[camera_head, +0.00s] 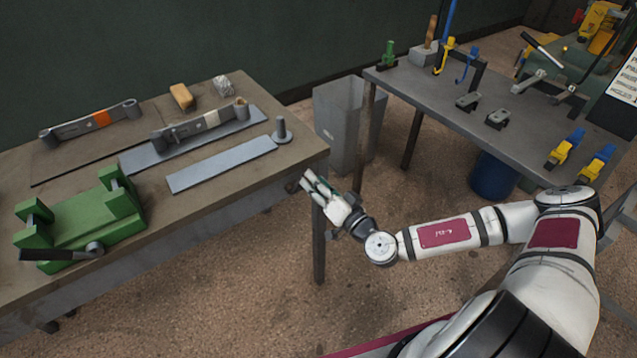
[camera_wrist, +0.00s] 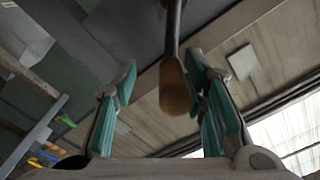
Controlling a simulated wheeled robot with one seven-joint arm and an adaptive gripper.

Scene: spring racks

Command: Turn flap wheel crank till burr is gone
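My gripper (camera_head: 312,184) is at the right end of the left bench, its fingers pointing toward that bench's corner. In the wrist view my gripper (camera_wrist: 165,90) is open, with its green-padded fingers apart. A wooden handle (camera_wrist: 174,85) on a thin dark metal rod shows between the fingers, with space on both sides, nearer the right one. I cannot tell how deep it lies between them. It looks like a crank handle, but the flap wheel is not clearly seen. No burr can be made out in either view.
The left bench (camera_head: 230,210) holds a green fixture (camera_head: 80,235), grey flat strips (camera_head: 220,163), leaf-spring pieces and a short grey post (camera_head: 281,128). A grey bin (camera_head: 345,122) stands between the benches. The right bench (camera_head: 510,125) carries clamps and hooks.

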